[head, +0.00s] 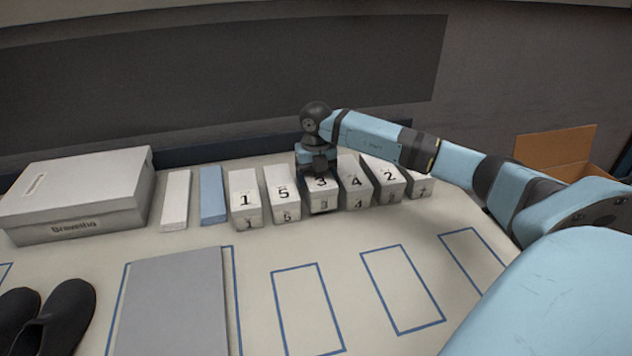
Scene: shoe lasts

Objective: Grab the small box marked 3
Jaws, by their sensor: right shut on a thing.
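The small white box marked 3 (321,193) stands in a row of similar numbered boxes near the back of the table, between the boxes marked 5 (282,194) and 4 (355,184). My right gripper (318,172) reaches down from above onto the box marked 3 and is shut on it. The gripper's wrist hides the rear part of that box, and the fingertips are hard to make out. The box looks level, and I cannot tell whether it is clear of the table. My left gripper does not show.
Boxes marked 1 (243,197) and 2 (384,177) are in the row. A large shoe box (78,192), white and blue slim blocks (211,194), a grey panel (173,300) and black slippers (62,315) lie left. Blue-outlined rectangles in front are empty. An open cardboard box (555,152) stands right.

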